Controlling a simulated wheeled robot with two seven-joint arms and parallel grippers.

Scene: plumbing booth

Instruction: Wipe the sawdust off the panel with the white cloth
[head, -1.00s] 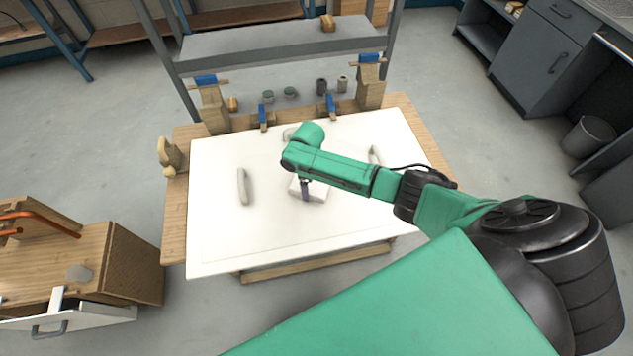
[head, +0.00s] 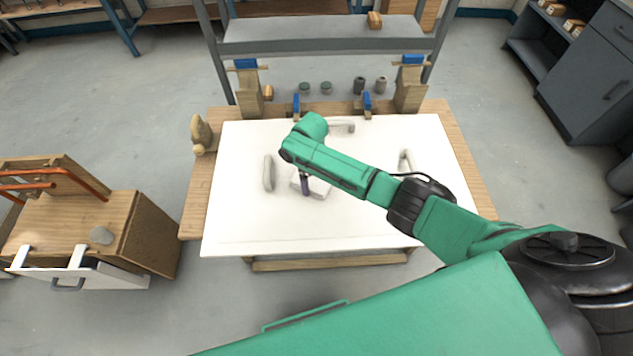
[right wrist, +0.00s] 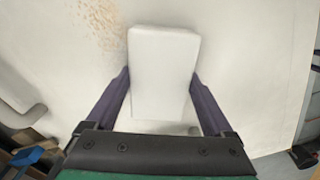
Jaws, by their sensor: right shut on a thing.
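The white panel (head: 235,225) lies flat on a wooden bench, with several pale curved handles on it. My right gripper (head: 306,184) is over the panel's middle, just right of the left handle (head: 268,172). Its purple fingers are shut on the white cloth (head: 320,187), a folded, block-like pad. The right wrist view shows the cloth (right wrist: 160,70) between both fingers (right wrist: 160,100), at or close to the panel surface. Tan sawdust (right wrist: 103,20) is scattered on the panel beyond the cloth's upper left. My arm hides part of the panel in the head view. My left gripper is out of view.
Blue-topped clamps (head: 296,106) and wooden blocks (head: 248,90) stand along the bench's back edge. A grey shelf (head: 320,32) rises behind. A wooden cabinet (head: 150,235) with an open drawer stands at left. Grey cupboards are at right.

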